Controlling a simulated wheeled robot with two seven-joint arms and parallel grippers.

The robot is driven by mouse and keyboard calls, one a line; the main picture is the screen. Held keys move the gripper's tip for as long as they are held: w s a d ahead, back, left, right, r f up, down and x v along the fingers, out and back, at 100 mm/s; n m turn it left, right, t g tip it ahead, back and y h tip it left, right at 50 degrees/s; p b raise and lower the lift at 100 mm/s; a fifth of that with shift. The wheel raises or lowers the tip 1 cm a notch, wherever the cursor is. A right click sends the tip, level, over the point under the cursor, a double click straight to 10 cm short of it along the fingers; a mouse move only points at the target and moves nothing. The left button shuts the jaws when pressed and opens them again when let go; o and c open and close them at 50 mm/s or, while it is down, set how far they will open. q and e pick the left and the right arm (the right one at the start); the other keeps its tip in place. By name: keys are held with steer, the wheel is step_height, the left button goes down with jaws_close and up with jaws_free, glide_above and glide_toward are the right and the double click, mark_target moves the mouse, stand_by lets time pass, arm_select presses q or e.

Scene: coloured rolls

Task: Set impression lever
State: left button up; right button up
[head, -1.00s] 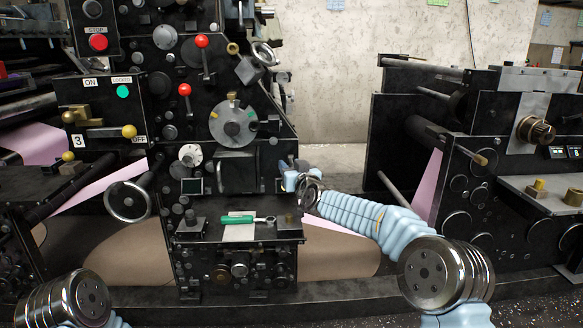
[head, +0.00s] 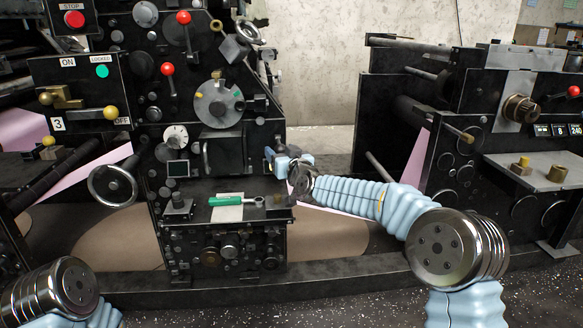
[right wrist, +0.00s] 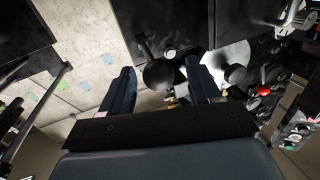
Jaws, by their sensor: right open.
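Two levers with red knobs stand on the black press: an upper lever (head: 183,18) and a lower lever (head: 167,69). A brass-knobbed lever (head: 110,112) is on the left panel marked ON, LOCKED, OFF and 3. Which one is the impression lever is not labelled. My right gripper (head: 272,158) is open at the press's right edge, below and right of the red knobs. In the right wrist view its two dark fingers (right wrist: 161,85) are apart, with a dark round knob (right wrist: 158,73) seen between them. A red knob (right wrist: 264,90) shows right of the fingers. My left gripper is out of view.
A ledge (head: 275,185) on the press carries a green-handled tool (head: 226,201). A handwheel (head: 113,186) juts out at the left. A second machine (head: 455,110) stands at the right. Pale wall and a floor gap show between the machines.

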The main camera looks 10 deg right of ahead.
steer(key=b+v, duration=0.1)
steer(key=v, duration=0.9)
steer(key=shift+s+a, duration=0.1)
steer(key=shift+c, duration=0.3)
